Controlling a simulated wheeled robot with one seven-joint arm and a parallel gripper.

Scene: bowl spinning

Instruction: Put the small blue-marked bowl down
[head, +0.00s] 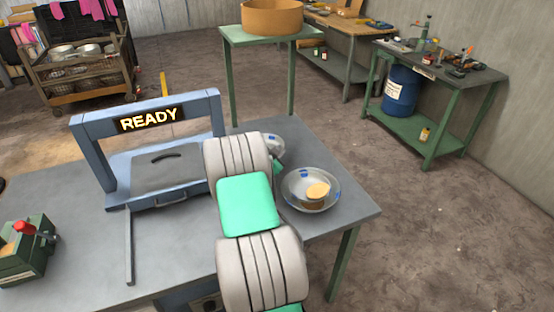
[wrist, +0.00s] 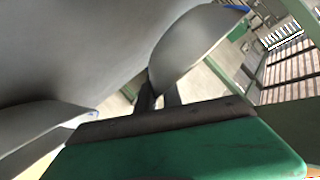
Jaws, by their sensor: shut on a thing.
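A grey bowl with a blue mark (head: 276,149) shows behind my arm at the far right part of the grey table (head: 345,211); most of it is hidden. My gripper (wrist: 159,96) is shut on the wall of this bowl (wrist: 195,48), which looks tilted in the wrist view. In the head view the gripper is hidden behind my arm. I cannot tell whether the bowl touches the table. A second grey bowl with blue marks (head: 296,200) sits on the table just right of my arm. A round tan piece (head: 318,190) lies in it.
A blue frame with a lit READY sign (head: 148,119) stands on the table left of my arm. A green device with a red knob (head: 25,243) is at the far left. A green stand (head: 262,42) with a tan round container (head: 272,19) is behind the table.

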